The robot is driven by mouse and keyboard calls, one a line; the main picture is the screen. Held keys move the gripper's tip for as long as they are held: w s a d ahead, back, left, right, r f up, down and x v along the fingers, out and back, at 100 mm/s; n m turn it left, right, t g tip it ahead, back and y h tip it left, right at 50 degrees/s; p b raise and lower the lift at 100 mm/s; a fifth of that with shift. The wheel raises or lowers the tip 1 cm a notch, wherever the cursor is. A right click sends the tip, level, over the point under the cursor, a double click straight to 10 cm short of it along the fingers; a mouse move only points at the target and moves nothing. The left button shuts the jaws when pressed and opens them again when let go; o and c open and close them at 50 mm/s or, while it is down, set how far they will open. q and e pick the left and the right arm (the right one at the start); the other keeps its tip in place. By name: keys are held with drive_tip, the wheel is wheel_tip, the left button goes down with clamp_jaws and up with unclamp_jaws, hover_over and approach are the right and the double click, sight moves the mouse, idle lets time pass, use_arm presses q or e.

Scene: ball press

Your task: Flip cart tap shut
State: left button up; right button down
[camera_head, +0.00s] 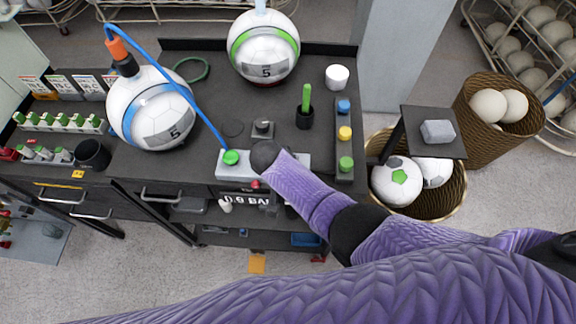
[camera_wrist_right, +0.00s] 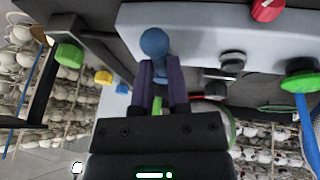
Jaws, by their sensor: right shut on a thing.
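The grey tap block (camera_head: 232,172) sits at the front edge of the dark cart top (camera_head: 215,100), above a "0.9 BAR" display (camera_head: 248,199). It also shows in the right wrist view (camera_wrist_right: 205,30). My right gripper (camera_head: 266,158) is over its right part and hides the tap in the head view. In the right wrist view my right gripper (camera_wrist_right: 158,72) is shut on the tap's blue ball knob (camera_wrist_right: 154,42), which sits between its purple fingertips. The lever's exact angle is hard to tell. My left gripper is not in view.
A green fitting (camera_head: 231,157) joins a blue hose to a ball (camera_head: 150,108) at left. A red knob (camera_head: 255,184) is on the block's front. A second ball (camera_head: 264,47), a cup with a green stick (camera_head: 305,112) and a button strip (camera_head: 345,140) stand nearby.

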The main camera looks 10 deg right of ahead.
drive_tip(key=shift+w, duration=0.1)
drive_tip(key=c, duration=0.6)
unclamp_jaws()
drive_tip(key=p+v, duration=0.3)
drive_tip(key=v, duration=0.7)
drive_tip(key=shift+p, duration=0.35)
